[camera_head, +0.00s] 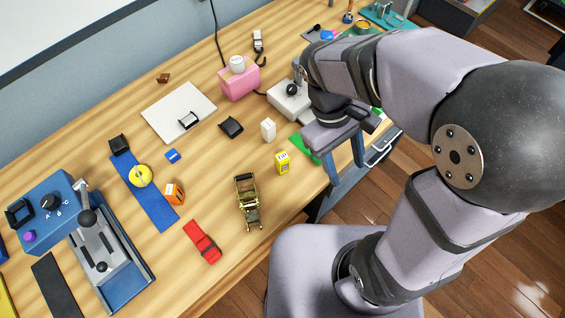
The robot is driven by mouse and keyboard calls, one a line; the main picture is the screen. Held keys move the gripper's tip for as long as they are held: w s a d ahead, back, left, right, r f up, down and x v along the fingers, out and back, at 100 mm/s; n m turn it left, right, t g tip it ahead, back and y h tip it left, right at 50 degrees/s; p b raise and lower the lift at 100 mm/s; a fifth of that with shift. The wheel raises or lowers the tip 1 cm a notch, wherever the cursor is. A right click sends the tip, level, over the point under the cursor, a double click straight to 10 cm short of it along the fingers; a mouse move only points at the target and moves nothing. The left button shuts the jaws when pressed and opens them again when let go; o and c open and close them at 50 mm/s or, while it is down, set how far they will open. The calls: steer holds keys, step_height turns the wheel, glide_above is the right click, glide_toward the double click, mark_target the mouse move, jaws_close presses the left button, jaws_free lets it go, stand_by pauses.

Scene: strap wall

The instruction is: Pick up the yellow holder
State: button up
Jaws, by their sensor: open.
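A small upright yellow piece (282,163), which looks like the yellow holder, stands on the wooden table right of the middle. It has dark marks on its front that are too small to read. My gripper (346,171) is to the right of it, near the table's front edge. Its two blue fingers point down and are apart, with nothing visible between them. The gripper is clear of the yellow piece in the picture; its height above the table is hard to tell.
A white block (268,130), a green strip (306,147) and a brass ratchet buckle (247,202) lie around the yellow piece. A yellow roll (140,176) sits on a blue strap (156,207). A grey-white device (289,99) stands behind my gripper.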

steer(key=w+a+n+t+h+b, duration=0.1)
steer(key=w+a+n+t+h, duration=0.2)
steer(key=a+n+t+h, duration=1.15)
steer(key=n+g+y, duration=0.3)
steer(key=y, duration=0.2)
glide_toward(282, 157)
steer(key=x, duration=0.3)
steer(key=shift+w+a, duration=0.1)
steer(key=shift+a, duration=0.05)
steer(key=shift+p+x, duration=1.75)
steer(key=shift+x, duration=1.35)
steer(key=shift+w+d+f, duration=0.25)
steer(key=shift+d, duration=0.25)
steer(key=shift+c, duration=0.3)
